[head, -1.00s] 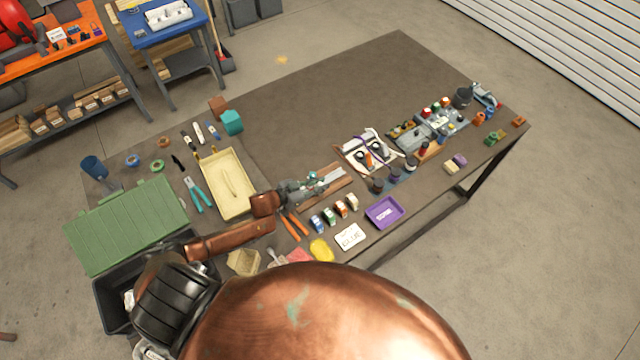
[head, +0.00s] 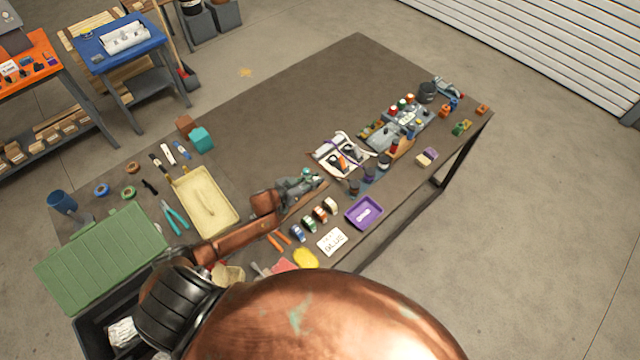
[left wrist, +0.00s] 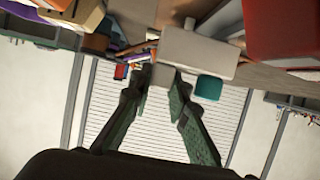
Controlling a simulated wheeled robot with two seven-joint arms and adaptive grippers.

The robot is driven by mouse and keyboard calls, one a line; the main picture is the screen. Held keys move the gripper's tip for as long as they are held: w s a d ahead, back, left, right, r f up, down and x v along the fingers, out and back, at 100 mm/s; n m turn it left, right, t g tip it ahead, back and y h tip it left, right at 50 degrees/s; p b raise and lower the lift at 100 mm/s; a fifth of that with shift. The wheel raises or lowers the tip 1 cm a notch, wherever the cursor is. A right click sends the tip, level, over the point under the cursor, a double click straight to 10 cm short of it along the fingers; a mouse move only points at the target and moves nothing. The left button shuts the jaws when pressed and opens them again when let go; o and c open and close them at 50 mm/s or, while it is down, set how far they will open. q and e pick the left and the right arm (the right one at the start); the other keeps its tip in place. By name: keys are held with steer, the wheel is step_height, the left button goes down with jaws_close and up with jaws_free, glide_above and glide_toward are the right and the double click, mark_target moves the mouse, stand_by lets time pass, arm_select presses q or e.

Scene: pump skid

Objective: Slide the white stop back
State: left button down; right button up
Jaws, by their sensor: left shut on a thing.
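My left gripper (head: 312,182) is over the wooden strip (head: 292,213) on the bench, between the cream tray and the row of small labelled containers. In the head view my gripper and arm hide the stop. My right gripper is not in view.
The cream tray (head: 206,203) lies left of my gripper. A purple tray (head: 364,212) and a white label card (head: 331,241) lie to the right. A white tool pad (head: 342,154) is farther along the bench. The far bench top is bare.

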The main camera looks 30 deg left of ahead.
arm_select(q)
steer(key=shift+a+r, duration=0.1)
steer(key=shift+a, duration=0.05)
steer(key=c, duration=2.1)
jaws_free()
steer(key=shift+s, duration=0.2)
steer(key=v, duration=1.1)
steer(key=shift+s+a+r, duration=0.15)
steer(key=shift+s, duration=0.05)
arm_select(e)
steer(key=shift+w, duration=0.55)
